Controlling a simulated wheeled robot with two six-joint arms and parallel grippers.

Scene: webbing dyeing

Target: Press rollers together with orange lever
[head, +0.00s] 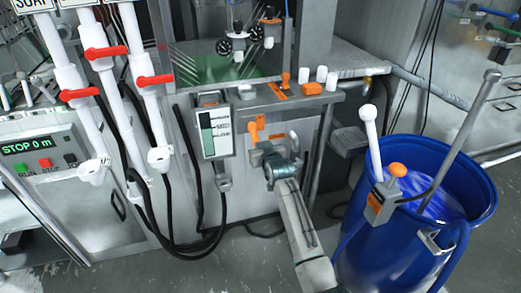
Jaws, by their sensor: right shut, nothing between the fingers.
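An orange lever (254,132) sits on the front of the grey machine cabinet, below its top ledge. My right gripper (264,152) is just below and in front of this lever, shut and empty. I cannot tell whether it touches the lever. A smaller upright orange handle (285,82) stands on the ledge above. The rollers cannot be made out clearly; dark round knobs (224,46) show at the back above the green-tinted bath. My left gripper is not in view.
A blue barrel (385,262) of blue liquid, with a hand pump at its rim, stands at right. White pipes with red valve handles (105,52) and a control box (45,155) reading "STOP 0 m" are at left. Black hoses hang to the floor.

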